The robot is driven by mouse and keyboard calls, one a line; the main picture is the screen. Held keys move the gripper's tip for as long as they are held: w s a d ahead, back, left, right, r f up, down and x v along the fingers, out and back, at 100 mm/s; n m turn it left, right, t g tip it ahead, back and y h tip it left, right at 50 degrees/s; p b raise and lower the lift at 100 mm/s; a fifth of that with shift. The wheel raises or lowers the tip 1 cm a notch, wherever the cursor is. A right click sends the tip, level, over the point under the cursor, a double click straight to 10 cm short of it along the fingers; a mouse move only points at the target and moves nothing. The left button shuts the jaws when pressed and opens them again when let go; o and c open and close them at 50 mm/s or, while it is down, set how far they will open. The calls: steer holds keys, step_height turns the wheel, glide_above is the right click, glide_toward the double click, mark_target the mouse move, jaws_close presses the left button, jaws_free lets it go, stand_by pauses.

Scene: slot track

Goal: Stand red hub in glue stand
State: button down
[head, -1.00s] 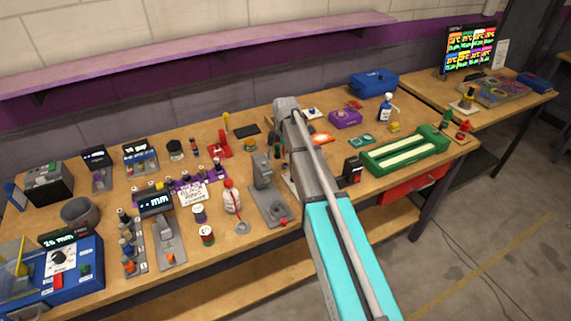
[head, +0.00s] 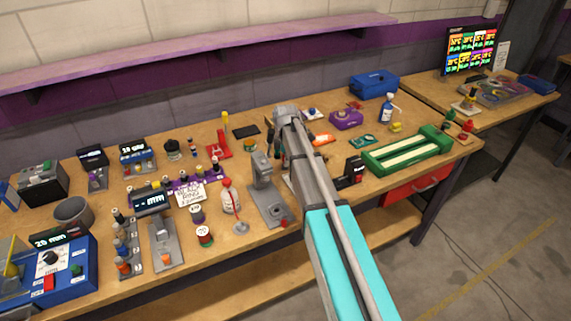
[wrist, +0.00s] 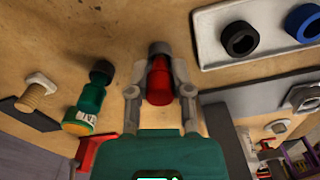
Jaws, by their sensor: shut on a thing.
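My gripper (wrist: 159,82) is shut on a red part with a dark grey end, which I take for the red hub (wrist: 158,90). The fingers lie on both sides of it, above the wooden bench in the wrist view. In the head view the held part is hidden at the far end of my arm. I cannot tell for sure which thing is the glue stand; a grey stand with a flat base plate (head: 268,190) is just left of my arm.
In the wrist view a green bottle (wrist: 95,95) and a bolt (wrist: 36,92) lie left of my gripper. A white tray (wrist: 207,40) with a black ring and a blue ring is at upper right. A green tray (head: 405,156) is right of my arm in the head view.

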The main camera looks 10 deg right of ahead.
steer(key=shift+f, duration=0.15)
steer(key=shift+f, duration=0.15)
steer(key=c, duration=0.5)
jaws_free()
steer(key=shift+c, duration=0.2)
steer(key=shift+r, duration=0.2)
step_height(320, 180, up, 12)
steer(key=p, duration=1.2)
steer(key=shift+s, duration=0.1)
stand_by(0.3)
